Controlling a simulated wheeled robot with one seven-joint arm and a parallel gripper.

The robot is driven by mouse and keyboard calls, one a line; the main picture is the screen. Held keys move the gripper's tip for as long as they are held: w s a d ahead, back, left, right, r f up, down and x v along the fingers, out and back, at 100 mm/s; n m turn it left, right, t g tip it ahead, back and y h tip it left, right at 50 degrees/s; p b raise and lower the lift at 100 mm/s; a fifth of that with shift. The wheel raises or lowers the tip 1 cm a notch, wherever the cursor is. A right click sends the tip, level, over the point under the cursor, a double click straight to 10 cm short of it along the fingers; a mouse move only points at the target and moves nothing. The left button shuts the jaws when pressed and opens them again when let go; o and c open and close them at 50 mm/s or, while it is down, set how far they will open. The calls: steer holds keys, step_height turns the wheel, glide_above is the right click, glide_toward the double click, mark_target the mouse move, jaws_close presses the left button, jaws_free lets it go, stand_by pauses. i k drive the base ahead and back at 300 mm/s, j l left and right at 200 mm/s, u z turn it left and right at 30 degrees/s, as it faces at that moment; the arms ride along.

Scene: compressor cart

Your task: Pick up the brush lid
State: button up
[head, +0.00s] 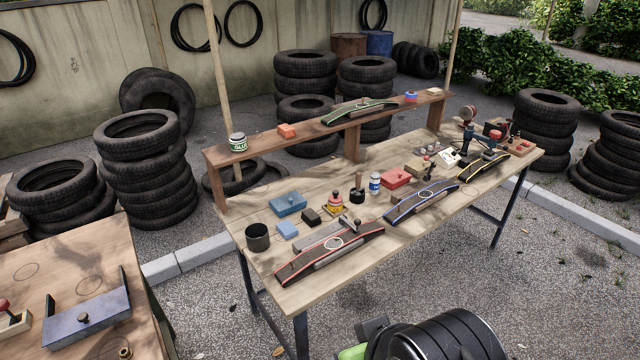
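What looks like the brush lid (357,195) is a dark round piece with a brown handle standing up from it. It sits on the wooden workbench (300,295), between a yellow and red piece (336,203) and a small blue and white can (375,184). It is small in the picture, so I cannot be sure of its form or whether a brush is under it. A green and white glue jar (238,143) stands at the left end of the raised shelf. My gripper's fingers do not show.
Around it lie a blue box (288,204), a red box (396,178), a dark cup (258,237) and curved black strips, one red-edged (330,250), one blue-edged (422,202). The raised shelf (300,141) runs along the back. Another table (60,265) stands left. Tyre stacks stand behind.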

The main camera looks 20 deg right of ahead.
mark_target(335, 198)
steer(key=i+l+u, duration=0.15)
steer(key=l+u, duration=0.25)
steer(key=l, duration=0.45)
steer(key=l+u, duration=0.45)
steer(key=l, duration=0.45)
steer(key=i+l+u, duration=0.5)
steer(key=l, duration=0.25)
steer(key=i+l+u, duration=0.15)
steer(key=l+u, duration=0.15)
steer(key=l, duration=0.1)
